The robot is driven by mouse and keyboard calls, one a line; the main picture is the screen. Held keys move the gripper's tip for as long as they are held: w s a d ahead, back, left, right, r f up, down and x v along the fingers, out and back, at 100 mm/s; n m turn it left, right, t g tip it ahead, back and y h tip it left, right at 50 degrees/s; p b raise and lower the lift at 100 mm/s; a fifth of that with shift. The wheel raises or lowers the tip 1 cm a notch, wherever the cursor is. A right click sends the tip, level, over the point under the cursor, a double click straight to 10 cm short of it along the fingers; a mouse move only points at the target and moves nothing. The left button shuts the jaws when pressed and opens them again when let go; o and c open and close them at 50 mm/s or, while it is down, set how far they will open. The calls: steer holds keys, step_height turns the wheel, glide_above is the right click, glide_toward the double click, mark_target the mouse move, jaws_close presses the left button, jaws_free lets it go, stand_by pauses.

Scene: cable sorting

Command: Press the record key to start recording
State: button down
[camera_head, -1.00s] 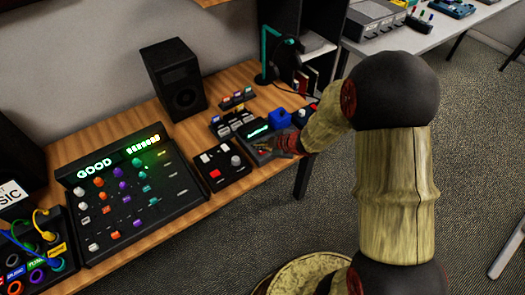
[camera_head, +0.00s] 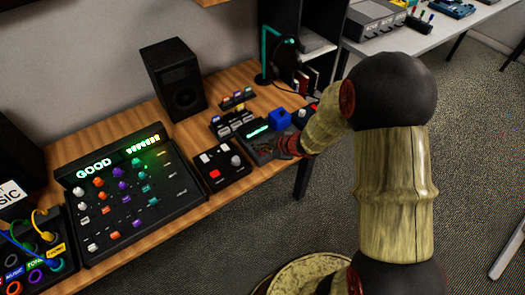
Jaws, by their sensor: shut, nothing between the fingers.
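A black recorder-like box (camera_head: 256,130) with a lit green display stands near the front right edge of the wooden desk. My gripper (camera_head: 266,149) is at the lower part of this box, low over its front face. It is shut and empty. The gripper and wrist hide much of the box's front, and I cannot make out a record key there or tell whether the fingertips touch it. Left of it, a small black box (camera_head: 231,178) carries a red key (camera_head: 214,174), pale keys and a pale knob. My gripper is to the right of that box.
A large mixer (camera_head: 165,205) with a lit "GOOD" display fills the desk's left part. A patch box (camera_head: 62,272) with cables is at far left. A speaker (camera_head: 174,79), a blue block (camera_head: 279,118) and a headphone stand (camera_head: 265,58) stand behind.

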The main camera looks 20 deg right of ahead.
stand_by(0.6)
steer(key=shift+r+p, duration=0.75)
steer(key=shift+p, duration=0.15)
step_height(320, 180, up, 5)
steer(key=p, duration=0.5)
stand_by(0.5)
